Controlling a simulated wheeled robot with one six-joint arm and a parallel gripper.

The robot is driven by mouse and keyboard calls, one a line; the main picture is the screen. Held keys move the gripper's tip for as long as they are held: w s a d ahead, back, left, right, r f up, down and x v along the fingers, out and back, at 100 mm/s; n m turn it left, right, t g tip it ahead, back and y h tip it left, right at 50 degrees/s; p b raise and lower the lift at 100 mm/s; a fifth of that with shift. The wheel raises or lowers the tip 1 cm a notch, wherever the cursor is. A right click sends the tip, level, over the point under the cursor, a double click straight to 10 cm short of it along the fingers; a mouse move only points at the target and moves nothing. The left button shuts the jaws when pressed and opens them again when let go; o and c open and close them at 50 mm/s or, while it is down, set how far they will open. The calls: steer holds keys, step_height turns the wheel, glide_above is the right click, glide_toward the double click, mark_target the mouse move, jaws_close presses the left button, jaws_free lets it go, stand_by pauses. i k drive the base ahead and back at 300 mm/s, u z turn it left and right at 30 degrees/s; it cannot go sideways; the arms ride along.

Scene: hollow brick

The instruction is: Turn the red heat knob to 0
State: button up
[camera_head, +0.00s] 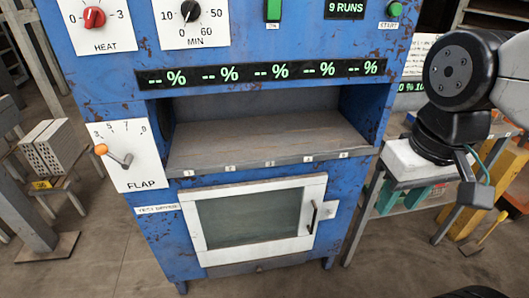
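The red heat knob (94,17) is on a white plate marked HEAT (113,47) at the top left of the blue machine. A 0 shows left of the knob and a 3 right of it; the plate's top is cut off. A pale mark shows on the knob's face, but its exact direction is too small to tell. My gripper (455,168) hangs at the right, on the dark end of my arm, far from the knob and not touching it. Its fingers are seen partly from the side, so their opening is unclear.
The machine also has a MIN dial (190,10), a green switch (273,10), a green START button (394,9), an orange-tipped FLAP lever (116,155), an empty shelf (265,142) and a closed glass door (255,215). Grey hollow bricks (58,148) stand at left. A bench is at right.

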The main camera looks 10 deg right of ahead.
mark_target(94, 18)
steer(key=k, duration=0.5)
steer(key=u, duration=1.8)
steer(key=i, duration=0.9)
steer(key=z, duration=0.95)
